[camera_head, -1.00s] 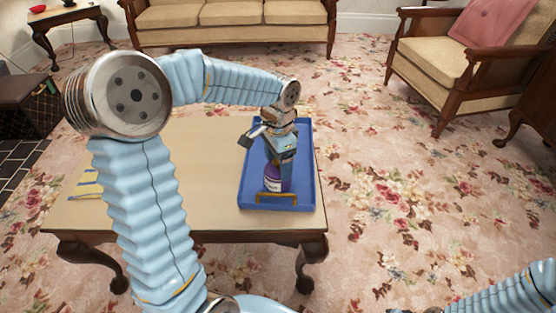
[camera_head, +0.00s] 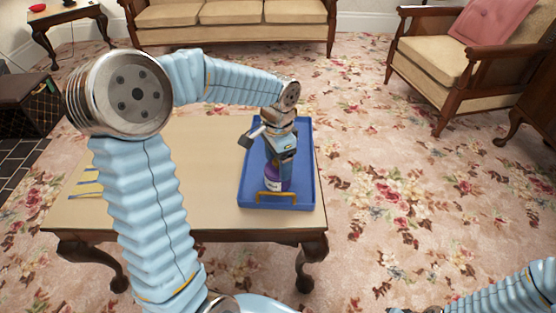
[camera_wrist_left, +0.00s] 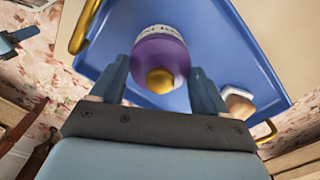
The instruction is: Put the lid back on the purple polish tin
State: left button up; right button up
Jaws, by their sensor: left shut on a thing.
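The purple tin (camera_head: 272,183) with a white label stands upright in the blue tray, near its front handle. My left gripper (camera_head: 280,158) points down right above it. In the left wrist view the purple lid (camera_wrist_left: 160,55) with a gold knob (camera_wrist_left: 160,80) lies between the fingertips of my left gripper (camera_wrist_left: 160,72), which is shut on it. The tin's label (camera_wrist_left: 157,30) shows just beyond the lid. Whether the lid touches the tin's rim cannot be told. My right gripper (camera_head: 430,310) shows only as a sliver at the bottom edge.
The blue tray (camera_head: 305,170) with gold handles lies at the right end of the wooden table (camera_head: 215,215). A small white and brown item (camera_wrist_left: 237,103) is in the tray. Yellow-striped items (camera_head: 88,184) lie at the table's left, partly behind my arm. The table's middle is clear.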

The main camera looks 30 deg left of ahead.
dwell(0.3)
pick_arm(q)
jog(key=o, duration=1)
jog(key=shift+r+p, duration=3)
jog(key=shift+r, duration=0.55)
grip_shut()
jog(key=shift+f, duration=0.3)
